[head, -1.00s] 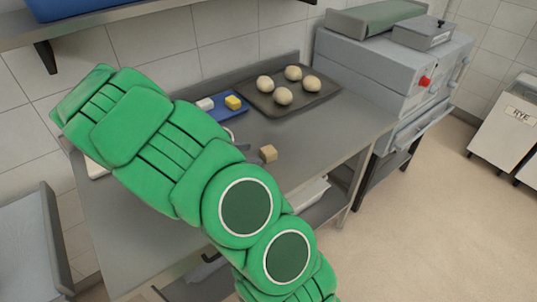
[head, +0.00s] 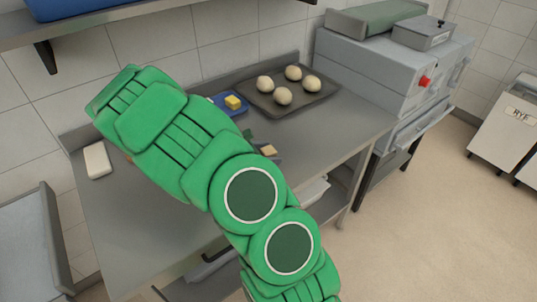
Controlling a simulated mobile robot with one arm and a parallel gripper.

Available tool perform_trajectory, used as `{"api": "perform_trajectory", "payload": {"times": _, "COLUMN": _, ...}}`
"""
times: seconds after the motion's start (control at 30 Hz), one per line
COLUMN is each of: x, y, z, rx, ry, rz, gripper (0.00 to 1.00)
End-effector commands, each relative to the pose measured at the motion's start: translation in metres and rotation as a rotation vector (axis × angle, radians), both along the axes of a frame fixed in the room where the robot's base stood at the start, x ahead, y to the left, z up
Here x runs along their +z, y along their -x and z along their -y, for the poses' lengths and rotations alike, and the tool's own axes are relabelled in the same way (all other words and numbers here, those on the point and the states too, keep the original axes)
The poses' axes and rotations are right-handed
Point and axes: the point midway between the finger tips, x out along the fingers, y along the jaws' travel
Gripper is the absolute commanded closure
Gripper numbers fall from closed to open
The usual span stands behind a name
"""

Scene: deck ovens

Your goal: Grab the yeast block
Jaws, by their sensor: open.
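A small tan block (head: 268,150), which looks like the yeast block, sits on the steel table (head: 120,215) just right of my green arm. Its lower part is hidden now. My gripper (head: 264,148) is mostly hidden behind my arm; only small green and dark grey parts show close around the block. It is open. I cannot tell whether the fingers touch the block.
A blue tray (head: 220,99) with a yellow block (head: 233,102) lies behind the gripper. A dark baking tray (head: 312,104) with several dough balls is at the back right. A white slab (head: 97,160) lies at left. A grey oven (head: 385,75) stands right.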

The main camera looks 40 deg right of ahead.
Motion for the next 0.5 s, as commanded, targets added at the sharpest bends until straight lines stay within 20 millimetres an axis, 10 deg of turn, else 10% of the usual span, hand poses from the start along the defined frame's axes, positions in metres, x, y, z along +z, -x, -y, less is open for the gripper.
{"api": "perform_trajectory", "payload": {"times": 0.17, "x": 0.0000, "y": 0.0000, "z": -0.0001, "rx": 0.000, "ry": 0.001, "rz": 0.000, "gripper": 0.22}}
{"api": "perform_trajectory", "payload": {"times": 0.5, "x": 0.0001, "y": 0.0001, "z": -0.0003, "rx": 0.000, "ry": 0.001, "rz": -0.001, "gripper": 0.74}}
